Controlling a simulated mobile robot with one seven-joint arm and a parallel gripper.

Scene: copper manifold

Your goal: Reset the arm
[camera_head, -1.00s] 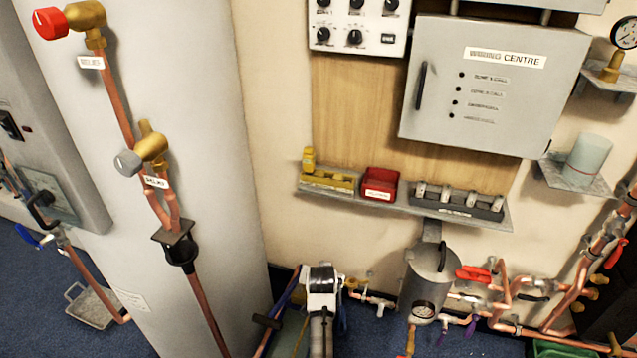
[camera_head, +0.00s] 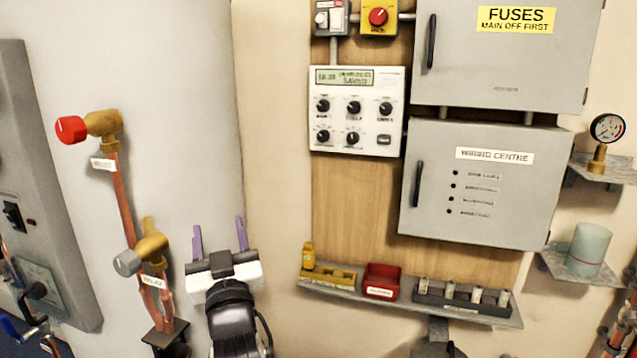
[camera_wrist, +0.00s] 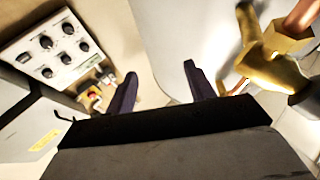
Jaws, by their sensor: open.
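My gripper (camera_head: 219,238) is raised in front of the white cylinder in the head view, its two purple fingers pointing up and apart, with nothing between them. It also shows in the wrist view (camera_wrist: 158,88), where the fingers are spread and empty. A brass valve with a grey knob (camera_head: 128,262) is to the left of the gripper in the head view. Brass fittings (camera_wrist: 268,62) show close on the right in the wrist view. My gripper's fingers touch nothing that I can see.
A shelf (camera_head: 400,303) with a yellow tray (camera_head: 328,278), a red bin (camera_head: 381,281) and a dark rack (camera_head: 462,297) is to the right of my gripper. Above are a control panel (camera_head: 357,112) and the wiring centre box (camera_head: 480,185). A red-knobbed valve (camera_head: 72,130) is at upper left.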

